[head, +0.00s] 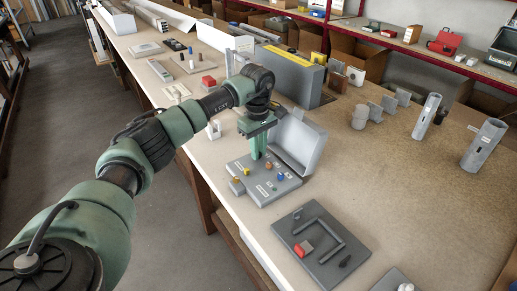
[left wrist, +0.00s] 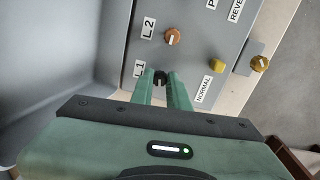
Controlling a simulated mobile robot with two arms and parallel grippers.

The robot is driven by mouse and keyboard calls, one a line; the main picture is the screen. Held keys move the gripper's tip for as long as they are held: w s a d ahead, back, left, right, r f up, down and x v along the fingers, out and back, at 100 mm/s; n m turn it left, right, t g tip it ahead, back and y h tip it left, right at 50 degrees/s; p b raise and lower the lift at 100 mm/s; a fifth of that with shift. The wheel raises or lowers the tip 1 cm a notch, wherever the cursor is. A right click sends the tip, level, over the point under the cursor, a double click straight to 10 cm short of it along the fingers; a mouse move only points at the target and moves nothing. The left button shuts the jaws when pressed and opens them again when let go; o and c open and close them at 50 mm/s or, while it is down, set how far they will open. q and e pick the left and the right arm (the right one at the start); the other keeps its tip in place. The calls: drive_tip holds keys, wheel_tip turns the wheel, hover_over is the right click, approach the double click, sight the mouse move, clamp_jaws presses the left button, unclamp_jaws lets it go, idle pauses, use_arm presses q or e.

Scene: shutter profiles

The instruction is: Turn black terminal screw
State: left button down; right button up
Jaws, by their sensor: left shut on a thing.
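The black terminal screw (left wrist: 160,78) shows in the left wrist view beside the L1 label, between the tips of my left gripper (left wrist: 163,85). The gripper is shut on it. In the head view, my left gripper (head: 257,153) points down over the grey panel (head: 262,196) of the open box and hides the black screw. An orange-brown screw (left wrist: 172,36) sits beside the L2 label, and a yellow one (left wrist: 217,66) near the NORMAL label. A blue knob (head: 281,176) is on the panel in the head view. My right gripper is not in view.
The box's raised lid (head: 300,142) stands close behind and right of the gripper. A grey plate (head: 318,247) with bars and a red block lies in front. Two grey tubes (head: 484,145) stand at the right.

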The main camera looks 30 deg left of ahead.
use_arm(q)
drive_tip(key=n, duration=0.4)
drive_tip(key=shift+r+n+p, duration=0.1)
drive_tip(key=shift+n+p, duration=0.2)
drive_tip(key=shift+p, duration=0.05)
drive_tip(key=n, duration=0.3)
drive_tip(key=shift+w+n, duration=0.1)
drive_tip(key=shift+n, duration=0.2)
drive_tip(key=n+p, duration=0.1)
drive_tip(key=n, duration=0.6)
drive_tip(key=shift+r+y+p, duration=0.1)
drive_tip(key=shift+y+p, duration=0.2)
drive_tip(key=n, duration=0.4)
drive_tip(key=shift+p, duration=0.35)
drive_tip(key=n, duration=0.3)
drive_tip(key=shift+w+n+p, duration=0.1)
drive_tip(key=shift+n+p, duration=0.2)
drive_tip(key=shift+p, duration=0.05)
drive_tip(key=n+p, duration=0.1)
drive_tip(key=n, duration=0.5)
drive_tip(key=shift+n+p, duration=0.3)
drive_tip(key=c, duration=1.4)
unclamp_jaws()
drive_tip(key=shift+c, duration=0.2)
drive_tip(key=shift+o, duration=0.4)
